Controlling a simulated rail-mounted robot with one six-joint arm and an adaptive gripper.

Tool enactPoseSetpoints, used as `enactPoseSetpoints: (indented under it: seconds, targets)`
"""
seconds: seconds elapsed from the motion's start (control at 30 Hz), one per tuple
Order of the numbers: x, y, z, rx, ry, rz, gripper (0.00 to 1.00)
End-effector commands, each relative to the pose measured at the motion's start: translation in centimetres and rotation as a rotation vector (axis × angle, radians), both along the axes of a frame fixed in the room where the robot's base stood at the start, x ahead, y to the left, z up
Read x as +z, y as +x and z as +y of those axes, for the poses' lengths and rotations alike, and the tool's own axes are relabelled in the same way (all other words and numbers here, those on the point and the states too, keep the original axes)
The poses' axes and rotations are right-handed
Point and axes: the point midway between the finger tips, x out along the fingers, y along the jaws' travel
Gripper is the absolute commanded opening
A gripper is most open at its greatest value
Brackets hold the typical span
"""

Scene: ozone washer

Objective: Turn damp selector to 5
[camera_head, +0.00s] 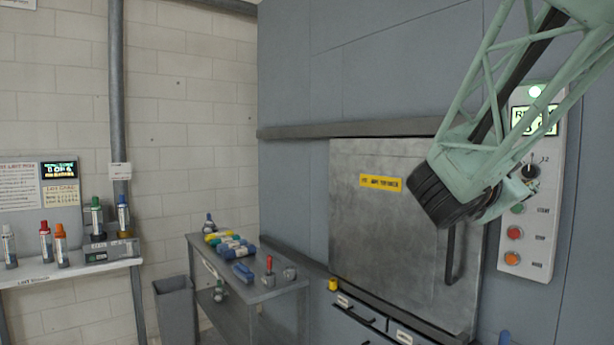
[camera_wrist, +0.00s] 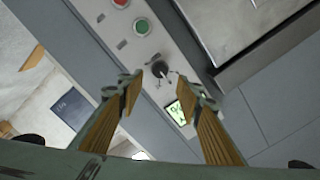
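The selector (camera_head: 530,171) is a dark round knob on the pale control panel (camera_head: 538,255) at the right of the head view. In the wrist view the knob (camera_wrist: 160,69) shows near the middle, just beyond and between my fingertips. A thin light mark shows at its edge, but its exact setting is too small to read. My gripper (camera_wrist: 161,84) is open, with one finger on each side of the knob's line and nothing held. I cannot tell whether a finger touches the knob. In the head view my gripper (camera_head: 519,190) is partly hidden by my arm.
A lit green display (camera_head: 537,119) sits above the knob, partly covered by my arm. A green button (camera_head: 517,208), a red button (camera_head: 515,233) and an orange button (camera_head: 512,258) sit below. The grey washer door (camera_head: 385,235) and its dark handle (camera_head: 451,255) stand left of the panel.

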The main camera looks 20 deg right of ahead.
Motion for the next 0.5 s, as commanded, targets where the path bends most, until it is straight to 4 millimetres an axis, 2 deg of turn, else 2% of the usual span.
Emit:
enactPoseSetpoints:
  seconds: [0.5]
  targets:
    - [-0.1, 1.2, -4.3, -0.002, 0.0, 0.001, 0.33]
